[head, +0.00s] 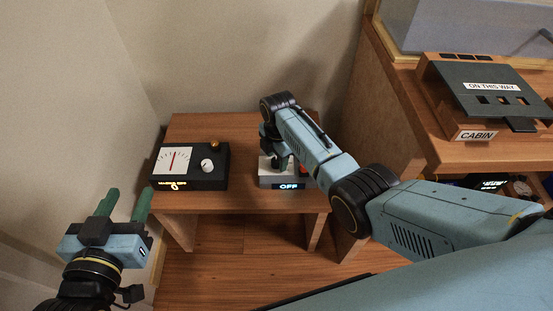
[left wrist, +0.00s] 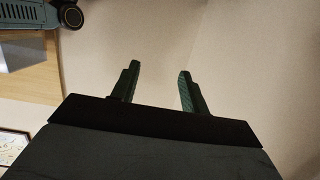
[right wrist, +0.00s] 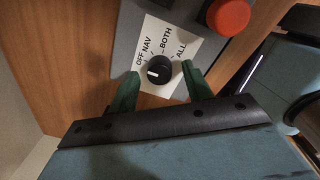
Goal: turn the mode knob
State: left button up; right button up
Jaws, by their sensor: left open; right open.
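The mode knob (right wrist: 158,70) is a black round knob with a white pointer mark, on a white plate printed OFF, NAV, BOTH and ALL. Its mark points left in the right wrist view, toward the OFF side. It sits on a grey box (head: 266,181) whose display (head: 289,186) reads OFF. My right gripper (right wrist: 161,75) is open and points down, one finger on each side of the knob; I cannot tell whether they touch it. In the head view the arm hides the knob. My left gripper (head: 128,195) is open and empty, left of the table; it also shows in the left wrist view (left wrist: 160,72).
A red button (right wrist: 228,16) sits beside the knob plate. A black meter box (head: 190,182) with a white knob (head: 207,165) stands left on the wooden table (head: 235,203). A wooden cabinet with a CABIN panel (head: 476,135) stands at the right.

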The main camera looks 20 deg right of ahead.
pick_arm(q)
jog(key=shift+w+d+r+t, duration=0.15)
jog(key=shift+r+t, duration=0.25)
jog(key=shift+r, duration=0.3)
pick_arm(e)
jog(key=shift+f, duration=0.25)
jog(key=shift+c, duration=0.2)
